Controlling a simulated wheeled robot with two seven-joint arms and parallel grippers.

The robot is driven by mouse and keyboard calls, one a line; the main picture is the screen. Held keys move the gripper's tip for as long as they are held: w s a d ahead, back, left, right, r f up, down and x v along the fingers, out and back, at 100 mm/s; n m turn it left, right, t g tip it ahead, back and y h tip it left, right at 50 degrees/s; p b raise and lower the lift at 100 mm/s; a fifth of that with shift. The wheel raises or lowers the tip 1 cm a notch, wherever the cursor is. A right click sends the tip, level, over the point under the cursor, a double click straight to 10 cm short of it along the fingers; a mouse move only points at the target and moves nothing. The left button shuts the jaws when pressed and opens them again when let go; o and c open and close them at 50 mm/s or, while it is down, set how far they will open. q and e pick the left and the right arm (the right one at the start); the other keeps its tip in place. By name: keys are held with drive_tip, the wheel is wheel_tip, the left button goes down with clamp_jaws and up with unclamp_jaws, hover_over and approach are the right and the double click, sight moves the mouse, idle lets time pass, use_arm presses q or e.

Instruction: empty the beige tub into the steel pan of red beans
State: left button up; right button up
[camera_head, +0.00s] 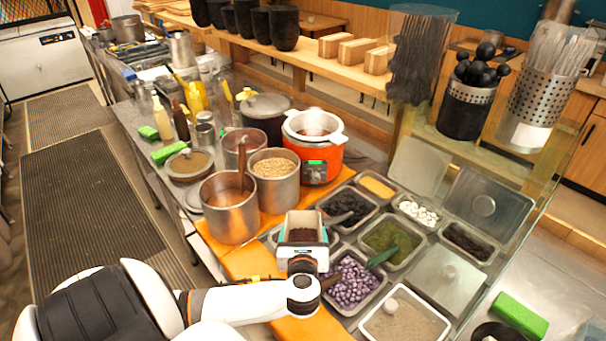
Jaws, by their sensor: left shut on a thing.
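The beige tub (306,218) is in my left gripper (302,246), near the middle of the camera_head view. The gripper is shut on the tub and holds it roughly upright, over the left edge of the topping pans. Dark reddish-brown contents show inside the tub. A steel pan rim (333,239) shows beside and behind the tub. The tub and gripper hide most of that pan, so I cannot tell if it is the one with red beans. My right gripper is not in view.
Pans of purple cubes (350,283), green topping (391,240) and dark topping (345,208) lie close to the right. Steel pots (230,210) and an orange cooker (315,150) stand behind, to the left and centre. An orange board (248,262) lies below the pots.

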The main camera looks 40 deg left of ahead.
sight(304, 217)
use_arm(q)
drive_tip(key=shift+w+a+r+g+h+p, duration=0.1)
drive_tip(key=shift+r+g+h+p, duration=0.35)
drive_tip(key=shift+p, duration=0.6)
drive_tip(key=shift+w+a+r+g+h+p, duration=0.1)
drive_tip(key=shift+r+g+h+p, duration=0.35)
drive_tip(key=shift+p, duration=0.55)
drive_tip(key=w+a+g+h+p, duration=0.1)
drive_tip(key=g+h, duration=0.1)
drive_tip(key=w+a+g+h+p, duration=0.1)
drive_tip(key=w+g+h, duration=0.1)
drive_tip(key=w+a+f+g+h+p, duration=0.1)
drive_tip(key=a+g+h, duration=0.1)
drive_tip(key=shift+w+a+g, duration=0.1)
drive_tip(key=shift+w+g, duration=0.15)
drive_tip(key=shift+g, duration=0.15)
drive_tip(key=shift+w+a+f+g+h, duration=0.45)
drive_tip(key=shift+w+f+g+h, duration=0.05)
drive_tip(key=shift+w+a+f+g+h+b, duration=0.3)
drive_tip(key=shift+w+f+b, duration=0.1)
drive_tip(key=shift+b, duration=0.2)
drive_tip(key=shift+w+a+f+g+h+b, duration=0.2)
drive_tip(key=shift+w+a+g+h+b, duration=0.4)
drive_tip(key=shift+b, duration=0.85)
drive_tip(key=shift+w+a+f+g+h+b, duration=0.15)
drive_tip(key=shift+w+a+g+h+b, duration=0.4)
drive_tip(key=shift+b, duration=0.9)
drive_tip(key=shift+s+d, duration=0.15)
drive_tip(key=shift+s, duration=0.05)
